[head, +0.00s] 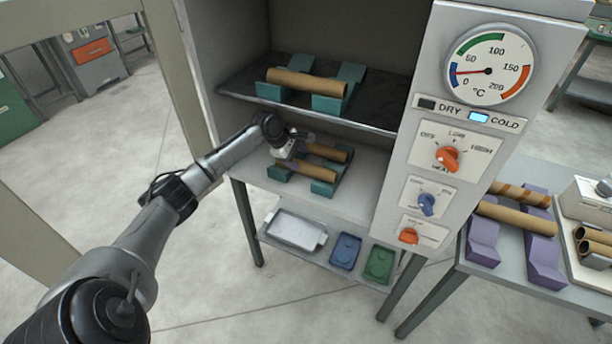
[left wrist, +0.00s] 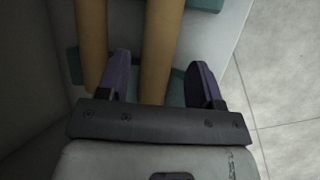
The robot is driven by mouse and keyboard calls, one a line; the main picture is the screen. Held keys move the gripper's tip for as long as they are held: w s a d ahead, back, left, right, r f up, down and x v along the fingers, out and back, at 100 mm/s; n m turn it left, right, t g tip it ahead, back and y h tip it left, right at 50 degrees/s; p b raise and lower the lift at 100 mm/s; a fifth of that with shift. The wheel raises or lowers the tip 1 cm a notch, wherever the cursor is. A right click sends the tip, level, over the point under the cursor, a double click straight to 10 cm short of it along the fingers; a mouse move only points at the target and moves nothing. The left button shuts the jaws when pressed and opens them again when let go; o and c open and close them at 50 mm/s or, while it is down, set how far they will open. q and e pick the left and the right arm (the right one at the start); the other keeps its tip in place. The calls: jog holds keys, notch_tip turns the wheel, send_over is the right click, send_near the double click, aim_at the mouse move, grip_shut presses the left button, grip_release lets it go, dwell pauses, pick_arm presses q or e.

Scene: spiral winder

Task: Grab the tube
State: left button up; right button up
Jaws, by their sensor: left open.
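Two brown cardboard tubes lie side by side on teal cradles (head: 322,187) on the cabinet's lower shelf: a rear tube (head: 330,152) and a front tube (head: 318,171). My left gripper (head: 297,150) is open at their left ends. In the left wrist view, one tube (left wrist: 160,45) runs between the spread fingers of the gripper (left wrist: 162,82), nearer the left finger. The other tube (left wrist: 93,45) lies outside the left finger. Whether the fingers touch a tube cannot be told. A third tube (head: 305,83) rests on cradles on the upper shelf. My right gripper is not seen.
The dark upper shelf (head: 240,88) hangs over the lower one. A control panel (head: 445,150) with a dial and knobs stands to the right. A white tray (head: 297,231) and blue and green bins sit below. A side table holds more tubes (head: 515,216) on purple cradles.

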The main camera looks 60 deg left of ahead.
aim_at(303, 165)
pick_arm(q)
jog(key=shift+b+x, duration=0.35)
jog(key=shift+x, duration=0.45)
jog(key=x, duration=0.1)
jog(key=b+x, duration=0.2)
jog(key=x, duration=0.1)
jog(key=shift+s+a+f, duration=0.2)
jog(key=shift+s+a, duration=0.05)
jog(key=shift+a, duration=0.05)
jog(key=shift+b+x, duration=0.45)
jog(key=shift+x, duration=0.4)
jog(key=shift+w+r, duration=0.1)
jog(key=shift+c, duration=0.7)
jog(key=c, duration=0.5)
jog(key=shift+r, duration=0.1)
jog(key=shift+c, duration=0.2)
